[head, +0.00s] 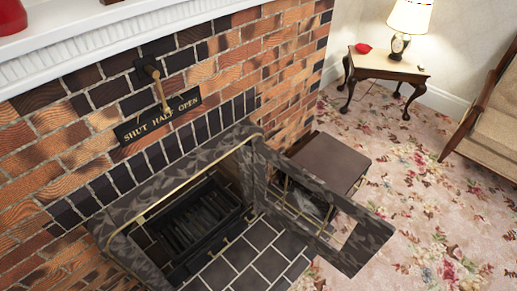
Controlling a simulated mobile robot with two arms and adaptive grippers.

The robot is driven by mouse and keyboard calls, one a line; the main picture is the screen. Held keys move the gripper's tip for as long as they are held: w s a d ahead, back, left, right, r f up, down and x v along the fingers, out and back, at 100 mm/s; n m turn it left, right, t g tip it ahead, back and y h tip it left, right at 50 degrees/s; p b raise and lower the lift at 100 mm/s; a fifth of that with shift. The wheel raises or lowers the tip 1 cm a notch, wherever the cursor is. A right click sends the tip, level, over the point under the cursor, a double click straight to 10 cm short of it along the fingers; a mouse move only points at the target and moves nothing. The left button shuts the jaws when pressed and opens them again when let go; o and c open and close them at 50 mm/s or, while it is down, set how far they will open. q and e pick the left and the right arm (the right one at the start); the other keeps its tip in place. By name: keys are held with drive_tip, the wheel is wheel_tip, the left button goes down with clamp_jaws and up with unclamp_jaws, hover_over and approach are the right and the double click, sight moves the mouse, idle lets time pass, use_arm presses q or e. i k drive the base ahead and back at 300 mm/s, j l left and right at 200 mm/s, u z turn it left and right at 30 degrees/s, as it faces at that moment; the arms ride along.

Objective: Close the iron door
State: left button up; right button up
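The iron door (293,196) is a dark patterned frame with a glazed middle and thin brass bars. It stands swung open to the right of the fireplace opening. The fireplace frame (122,213) has the same dark pattern and a brass trim. Inside the opening is a black grate (199,217). Neither of my grippers shows in the head view.
A brown box-like piece (331,161) stands behind the open door, against the brick wall. A brass lever (158,87) sits above a "SHUT HALF OPEN" plate (157,115). A side table (389,66) and an armchair (496,110) stand at the back right. Floral carpet (420,215) is clear at right.

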sight(371, 232)
drive_tip(key=l+u, duration=0.35)
drive_tip(key=l, duration=0.55)
drive_tip(key=l+u, duration=0.35)
drive_tip(key=l, duration=0.55)
drive_tip(key=l+u, duration=0.2)
drive_tip(key=l, duration=0.2)
drive_tip(key=l+u, duration=0.2)
drive_tip(key=l, duration=0.2)
drive_tip(key=k+l+u, duration=0.2)
drive_tip(key=l, duration=0.2)
drive_tip(key=l+u, duration=0.2)
drive_tip(key=l, duration=0.2)
drive_tip(key=k+l+u, duration=0.2)
drive_tip(key=l, duration=0.2)
drive_tip(key=k+l+u, duration=0.2)
drive_tip(key=l, duration=0.15)
drive_tip(key=l+u, duration=0.2)
drive_tip(key=l, duration=0.15)
drive_tip(key=i+l+u, duration=0.5)
drive_tip(key=i+l, duration=0.3)
